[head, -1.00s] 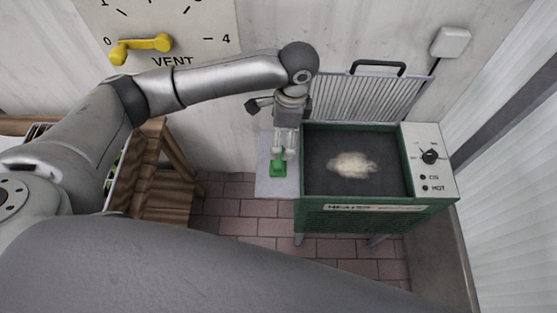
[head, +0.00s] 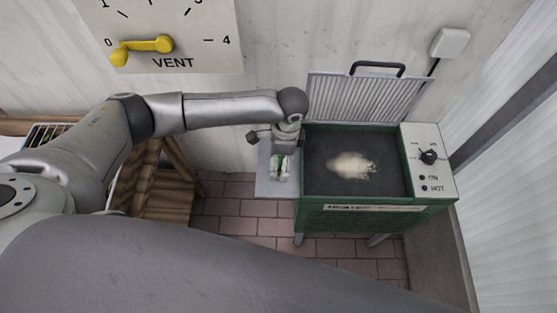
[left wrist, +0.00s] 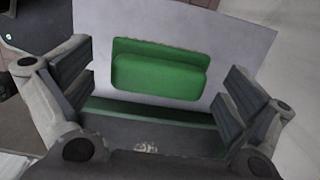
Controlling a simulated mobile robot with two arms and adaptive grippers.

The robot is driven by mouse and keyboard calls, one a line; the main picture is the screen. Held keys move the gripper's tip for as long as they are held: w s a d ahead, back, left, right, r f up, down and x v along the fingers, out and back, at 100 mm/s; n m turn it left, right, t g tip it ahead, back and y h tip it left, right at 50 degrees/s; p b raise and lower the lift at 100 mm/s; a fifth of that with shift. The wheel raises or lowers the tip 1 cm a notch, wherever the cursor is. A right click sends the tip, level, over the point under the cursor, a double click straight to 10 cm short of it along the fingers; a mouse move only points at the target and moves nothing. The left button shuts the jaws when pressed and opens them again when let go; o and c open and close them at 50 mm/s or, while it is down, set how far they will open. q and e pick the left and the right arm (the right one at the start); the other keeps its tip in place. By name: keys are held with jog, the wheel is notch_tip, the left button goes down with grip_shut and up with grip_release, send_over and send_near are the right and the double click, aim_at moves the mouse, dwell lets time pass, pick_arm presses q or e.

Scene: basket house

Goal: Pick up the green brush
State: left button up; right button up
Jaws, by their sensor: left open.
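The green brush (left wrist: 160,75) lies on a light grey side shelf (left wrist: 105,25) in the left wrist view. Its green block shows between the two fingers of my left gripper (left wrist: 158,88), which is open. The fingers are apart from the brush on both sides. In the head view my left gripper (head: 280,167) points down over the shelf (head: 265,188), and only a bit of the brush's green (head: 281,164) shows between the fingers. My right gripper is not in view.
A green heater (head: 360,204) with raised ribbed lid (head: 362,98) stands right of the shelf, a pale fluffy clump (head: 352,165) in its dark basin. A control panel (head: 430,160) is at its right. A wooden rack (head: 160,190) stands left. The wall (head: 240,110) is behind.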

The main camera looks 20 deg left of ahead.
pick_arm(q)
jog(key=c, duration=1.2)
jog(key=shift+r, duration=0.45)
notch_tip(320, 180, up, 2)
jog(key=shift+r, duration=0.25)
jog(key=s+d+r, duration=0.2)
jog(key=s+r, duration=0.3)
jog(key=s, duration=0.1)
jog(key=s+d+r, duration=0.2)
jog(key=s+r, duration=0.2)
jog(key=s, duration=0.3)
jog(key=shift+s+d+r, duration=0.15)
jog(key=shift+d+r, duration=0.1)
jog(key=shift+r, duration=0.1)
